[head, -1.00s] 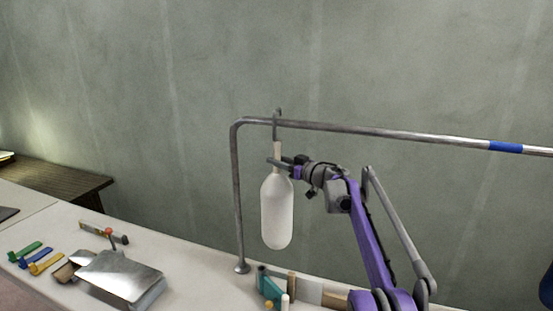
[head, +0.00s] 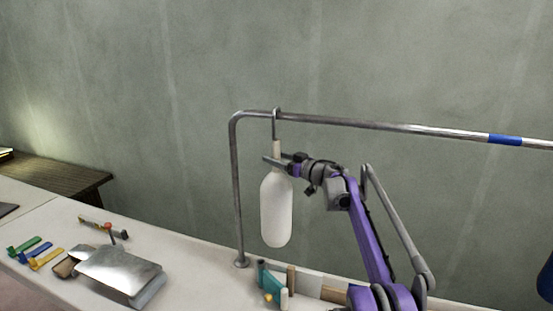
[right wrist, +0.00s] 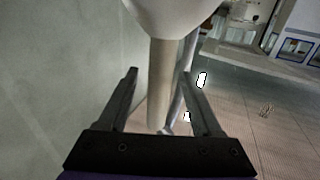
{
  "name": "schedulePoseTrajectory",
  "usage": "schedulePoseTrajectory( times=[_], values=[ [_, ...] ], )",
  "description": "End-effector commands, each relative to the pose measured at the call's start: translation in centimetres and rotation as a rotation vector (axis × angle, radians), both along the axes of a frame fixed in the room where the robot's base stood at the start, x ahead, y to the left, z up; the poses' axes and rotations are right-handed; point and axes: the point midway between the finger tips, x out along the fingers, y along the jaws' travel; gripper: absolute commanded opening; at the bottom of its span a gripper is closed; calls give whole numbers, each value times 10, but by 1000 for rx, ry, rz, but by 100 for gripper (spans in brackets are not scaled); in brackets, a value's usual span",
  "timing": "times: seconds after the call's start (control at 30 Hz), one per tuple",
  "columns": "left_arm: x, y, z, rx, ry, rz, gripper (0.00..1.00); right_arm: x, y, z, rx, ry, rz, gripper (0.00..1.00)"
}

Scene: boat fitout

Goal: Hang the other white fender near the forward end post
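The white fender (head: 276,212) hangs upright from its dark hook (head: 275,125), which sits over the rail (head: 400,129) just right of the end post (head: 236,195). My right gripper (head: 272,160) is at the fender's neck, just below the hook. In the right wrist view, the fingers (right wrist: 160,73) stand apart on either side of the tan neck (right wrist: 162,85), with a visible gap at the left finger. The fender's white body (right wrist: 175,14) fills the top of that view. My left gripper is not in view.
A blue band (head: 505,140) marks the rail at the right. Below the rail, a teal tool (head: 267,281) and blocks lie on the pale worktop (head: 195,255). A metal-lidded box (head: 120,268) and coloured clips (head: 38,252) lie at the left.

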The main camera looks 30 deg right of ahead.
Motion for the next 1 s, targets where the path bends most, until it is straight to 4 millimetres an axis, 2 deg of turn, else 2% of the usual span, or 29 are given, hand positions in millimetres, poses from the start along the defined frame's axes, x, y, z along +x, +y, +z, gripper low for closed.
schedulePoseTrajectory(
  times=[0.17,0.27,0.7,0.83,1.0],
  values=[
    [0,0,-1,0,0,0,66,-1,-1,-1,-2,2,0,66],
    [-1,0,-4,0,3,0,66,-8,-4,-2,-2,2,-2,66],
    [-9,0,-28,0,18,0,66,-86,-28,-2,-1,1,-2,66],
    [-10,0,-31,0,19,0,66,-98,-32,-1,-1,1,-2,66],
    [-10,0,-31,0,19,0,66,-103,-33,-1,0,0,1,66]
  ],
)
